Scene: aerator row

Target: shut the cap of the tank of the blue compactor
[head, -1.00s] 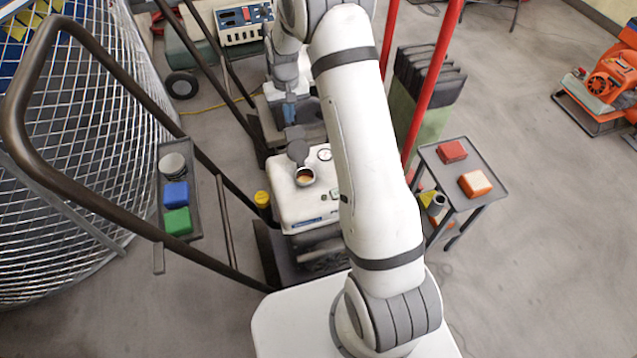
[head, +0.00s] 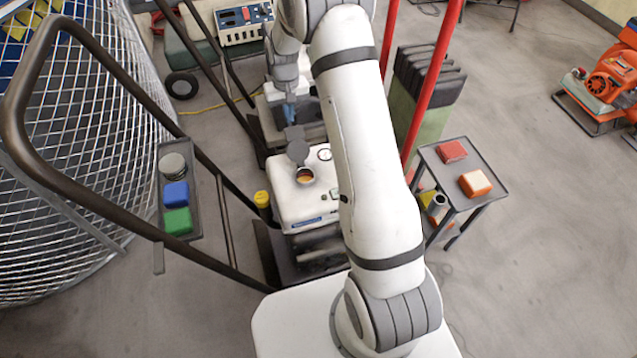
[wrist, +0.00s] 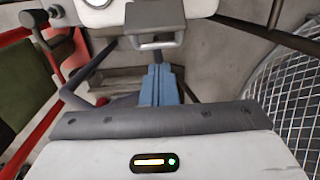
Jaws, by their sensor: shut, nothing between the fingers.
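The white tank (head: 322,205) of the compactor stands in the middle of the head view, partly behind my arm. It has a blue label strip on its front edge. Its round filler opening (head: 305,176) is uncovered, with an amber inside. The grey cap (head: 298,152) stands raised at the far side of the opening. In the wrist view the cap (wrist: 155,14) shows with a looped tab below it. My gripper (head: 290,117) is shut and empty just beyond the cap. Its blue fingers (wrist: 158,70) point at the tab; I cannot tell whether they touch it.
A gauge (head: 324,155) sits on the tank top, and a yellow cap (head: 262,198) stands beside the tank. A dark handrail (head: 100,205) and a wire cage (head: 60,200) flank the left. Red bars (head: 432,85) and a small side table (head: 460,172) are on the right.

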